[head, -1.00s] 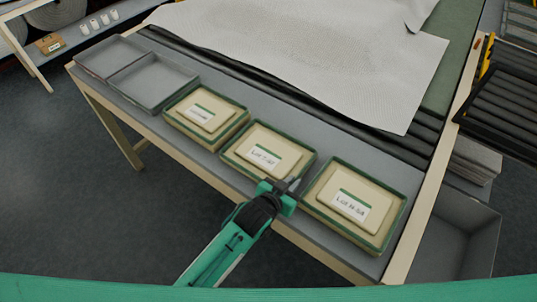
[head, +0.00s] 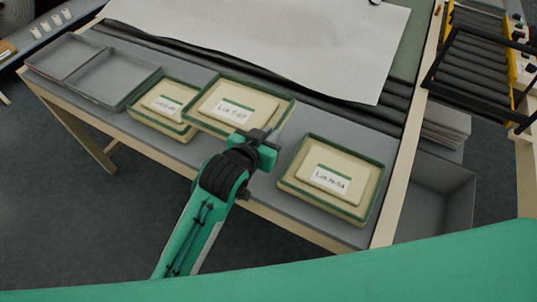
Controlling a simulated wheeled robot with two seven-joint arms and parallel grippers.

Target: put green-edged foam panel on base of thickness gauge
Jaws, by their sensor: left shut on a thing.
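A green-edged foam panel (head: 215,97) with a white label is held by my left gripper (head: 268,137), which is shut on its near right edge. The panel looks raised off the table and partly covers the panel to its left. A similar green-edged panel (head: 165,104) lies to the left, and another (head: 330,205) lies to the right, both on the table with labels. My right gripper is out of view. I cannot make out a thickness gauge in this view.
Two empty grey trays (head: 122,101) sit at the table's left end. A pale wadding sheet (head: 270,45) lies over dark rollers behind the panels. A grey bin (head: 440,215) and a black-framed roller rack (head: 480,68) stand at the right. Bare table shows between the held and right panels.

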